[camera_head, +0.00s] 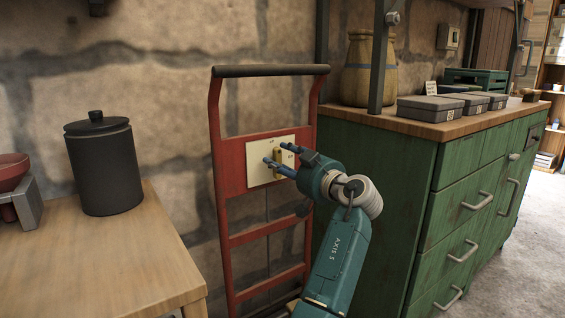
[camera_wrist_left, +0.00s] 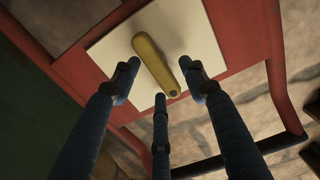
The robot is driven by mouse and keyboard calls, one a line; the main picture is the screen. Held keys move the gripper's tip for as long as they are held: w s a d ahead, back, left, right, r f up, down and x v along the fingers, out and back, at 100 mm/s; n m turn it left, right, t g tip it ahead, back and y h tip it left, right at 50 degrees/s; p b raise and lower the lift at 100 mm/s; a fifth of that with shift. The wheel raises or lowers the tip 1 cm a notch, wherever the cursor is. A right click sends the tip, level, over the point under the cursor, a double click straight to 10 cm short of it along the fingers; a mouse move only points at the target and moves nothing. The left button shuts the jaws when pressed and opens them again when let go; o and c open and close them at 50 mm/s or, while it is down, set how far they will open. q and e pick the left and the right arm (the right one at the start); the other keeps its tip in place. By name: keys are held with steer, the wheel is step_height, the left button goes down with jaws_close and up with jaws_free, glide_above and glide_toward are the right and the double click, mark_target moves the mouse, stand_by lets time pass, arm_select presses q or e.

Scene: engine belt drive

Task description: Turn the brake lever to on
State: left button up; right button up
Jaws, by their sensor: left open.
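The brake lever (camera_head: 277,158) is a short yellow bar on a cream plate (camera_head: 258,174) fixed to a red hand truck (camera_head: 231,160). My left gripper (camera_head: 275,155) is open, with its blue fingers reaching towards the plate around the lever. In the left wrist view the lever (camera_wrist_left: 152,58) lies tilted across the plate (camera_wrist_left: 112,50), between the spread fingers of my left gripper (camera_wrist_left: 158,72). I see gaps on both sides and cannot tell any contact. The small marks on the plate are too small to read. My right gripper is not in view.
A wooden table (camera_head: 130,250) with a dark lidded canister (camera_head: 101,170) stands at the left. A green cabinet (camera_head: 390,185) stands close to my arm at the right, with grey boxes (camera_head: 432,108) on top. A stone wall (camera_head: 160,60) is behind the hand truck.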

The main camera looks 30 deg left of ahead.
arm_select(q)
jaws_close()
